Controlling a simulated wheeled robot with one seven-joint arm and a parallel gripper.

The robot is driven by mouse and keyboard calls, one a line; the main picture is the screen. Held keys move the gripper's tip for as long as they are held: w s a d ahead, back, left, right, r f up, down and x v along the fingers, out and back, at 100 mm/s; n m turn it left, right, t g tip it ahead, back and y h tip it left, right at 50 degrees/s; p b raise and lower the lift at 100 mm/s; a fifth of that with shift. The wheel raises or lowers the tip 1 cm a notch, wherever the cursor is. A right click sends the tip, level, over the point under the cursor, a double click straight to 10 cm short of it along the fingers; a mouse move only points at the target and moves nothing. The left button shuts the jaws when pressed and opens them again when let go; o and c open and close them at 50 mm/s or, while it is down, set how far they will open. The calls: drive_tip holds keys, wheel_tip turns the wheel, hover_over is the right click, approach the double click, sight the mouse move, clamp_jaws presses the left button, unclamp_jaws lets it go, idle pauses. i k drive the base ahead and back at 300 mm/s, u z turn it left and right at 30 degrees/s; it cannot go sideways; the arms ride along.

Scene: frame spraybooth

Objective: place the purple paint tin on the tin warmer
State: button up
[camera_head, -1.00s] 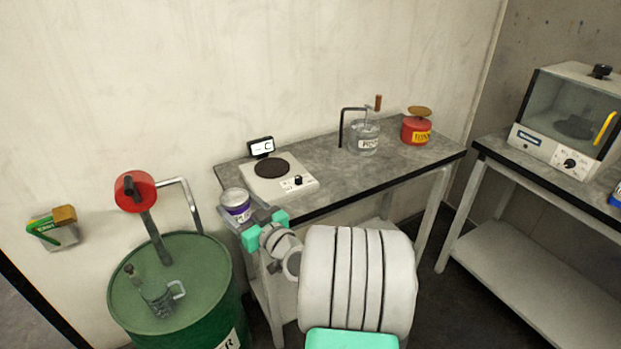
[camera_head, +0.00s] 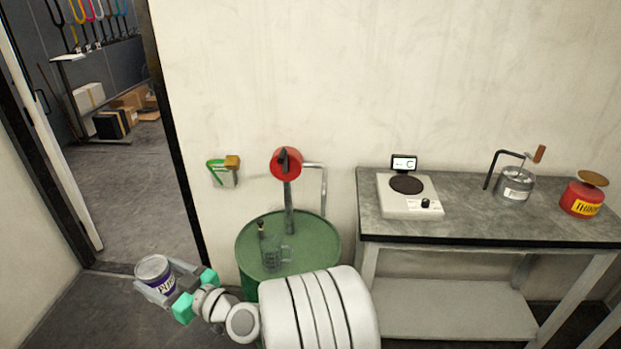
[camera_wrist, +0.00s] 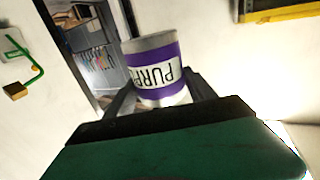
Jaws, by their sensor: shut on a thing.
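The purple paint tin (camera_head: 154,270), silver with a purple band and a "PURP" label, is held between the fingers of my gripper (camera_head: 165,283). It hangs above the floor at the lower left of the head view, left of the green drum. In the wrist view the tin (camera_wrist: 159,72) sits between the two dark fingers, its label upside down. The tin warmer (camera_head: 409,206), a white box with a dark round plate and a small display behind it, stands on the grey bench at right. Its plate (camera_head: 406,184) is bare. My gripper is well to the left of it.
A green drum (camera_head: 290,238) with a red-topped pump (camera_head: 286,163) and a glass jug stands between my gripper and the bench (camera_head: 465,220). A stirrer can (camera_head: 515,184) and a red thinner can (camera_head: 582,197) stand at the bench's right. An open doorway is at left.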

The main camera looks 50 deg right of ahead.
sight(406, 184)
drive_tip(key=u, duration=1.95)
drive_tip(key=k, duration=2.3)
drive_tip(key=z, duration=1.35)
